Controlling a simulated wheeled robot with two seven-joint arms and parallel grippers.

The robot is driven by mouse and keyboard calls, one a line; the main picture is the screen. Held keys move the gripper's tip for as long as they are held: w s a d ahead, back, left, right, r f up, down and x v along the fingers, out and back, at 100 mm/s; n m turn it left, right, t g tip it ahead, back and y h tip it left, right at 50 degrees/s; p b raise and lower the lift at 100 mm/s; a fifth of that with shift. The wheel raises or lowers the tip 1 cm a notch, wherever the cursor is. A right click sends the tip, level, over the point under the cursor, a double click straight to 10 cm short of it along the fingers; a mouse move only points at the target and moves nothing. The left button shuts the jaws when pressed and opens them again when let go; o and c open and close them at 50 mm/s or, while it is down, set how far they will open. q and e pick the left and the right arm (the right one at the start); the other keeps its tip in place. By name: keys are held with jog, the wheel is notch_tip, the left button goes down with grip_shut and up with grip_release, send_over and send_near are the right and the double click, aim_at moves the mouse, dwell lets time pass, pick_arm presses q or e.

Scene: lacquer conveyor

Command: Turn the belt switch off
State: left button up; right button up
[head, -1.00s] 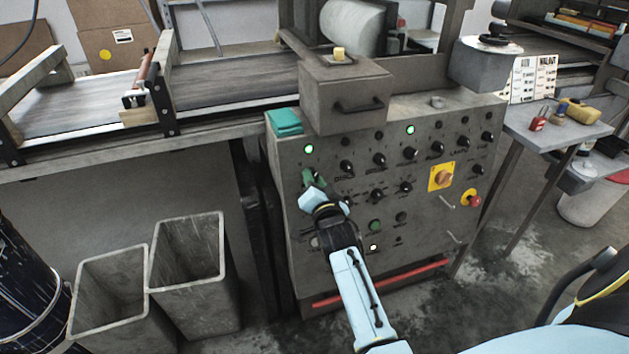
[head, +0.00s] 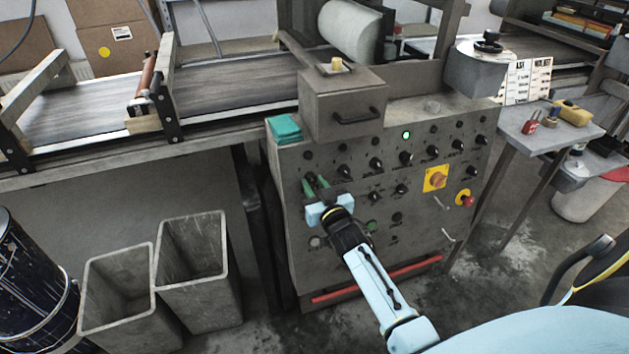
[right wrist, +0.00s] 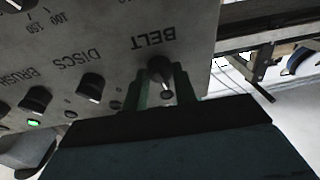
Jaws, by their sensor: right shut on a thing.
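The control panel (head: 290,215) faces me with rows of black knobs. My right gripper (head: 316,184) is at the panel's upper left, its green fingers shut on the belt switch. In the right wrist view the belt switch (right wrist: 160,70) is a black knob beside the upside-down word BELT, between the two fingers of the gripper (right wrist: 162,95). In the head view the fingers hide the switch. The lamp (head: 308,155) above it is dark. My left gripper is not in view.
A green lamp (head: 406,134) is lit further right on the panel. The yellow-plated knob (head: 437,178) and red button (head: 466,200) are to the right. The conveyor belt (head: 230,92) runs behind. Two grey bins (head: 195,280) stand at lower left.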

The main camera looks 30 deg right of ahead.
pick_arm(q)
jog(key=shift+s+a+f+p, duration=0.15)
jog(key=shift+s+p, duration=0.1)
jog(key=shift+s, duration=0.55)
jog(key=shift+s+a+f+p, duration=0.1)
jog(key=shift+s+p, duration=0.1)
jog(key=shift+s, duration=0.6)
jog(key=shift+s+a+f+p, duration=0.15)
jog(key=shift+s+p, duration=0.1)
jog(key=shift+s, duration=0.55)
pick_arm(e)
jog(key=shift+n+y, duration=0.5)
jog(key=shift+n, duration=1.4)
jog(key=o, duration=1)
jog(key=shift+c, duration=0.2)
jog(key=shift+s, duration=0.55)
jog(key=shift+s+a+p, duration=0.1)
jog(key=shift+s+p, duration=0.3)
jog(key=shift+s, duration=0.3)
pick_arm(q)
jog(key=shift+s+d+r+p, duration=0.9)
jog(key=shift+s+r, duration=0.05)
pick_arm(e)
jog(key=s+a, duration=0.1)
jog(key=s, duration=1)
jog(key=shift+a+r, duration=0.15)
